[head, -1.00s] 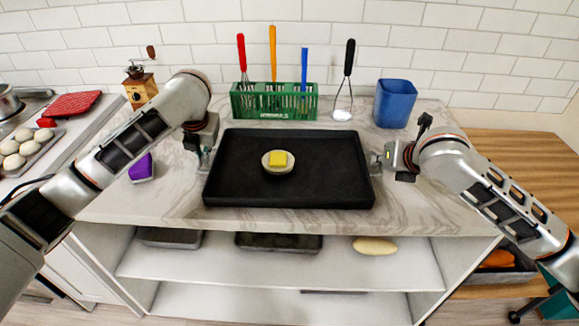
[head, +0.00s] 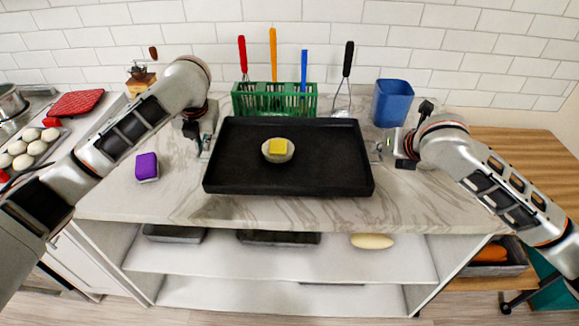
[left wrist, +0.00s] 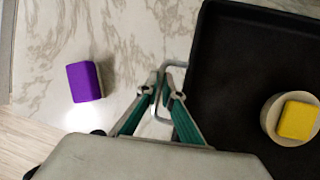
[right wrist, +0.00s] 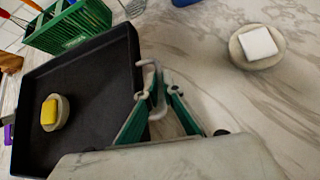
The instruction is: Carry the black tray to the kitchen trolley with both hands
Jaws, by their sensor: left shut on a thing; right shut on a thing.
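The black tray (head: 330,165) is held level over the marble counter, seemingly a little above it. A round dish (head: 289,156) with a yellow block (head: 278,146) sits on it. My left gripper (head: 206,148) is shut on the tray's left wire handle, clear in the left wrist view (left wrist: 164,84). My right gripper (head: 379,149) is shut on the right handle, also seen in the right wrist view (right wrist: 158,90). A wooden-topped unit (head: 515,150) with a caster and teal side, at the right, may be the kitchen trolley; my right arm hides part of it.
A green rack (head: 245,101) of utensils and a blue bin (head: 392,103) stand behind the tray. A purple block (head: 147,167) lies left. A dish with a white block (right wrist: 257,45) sits right of the tray. Shelves below hold trays and a loaf (head: 372,241).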

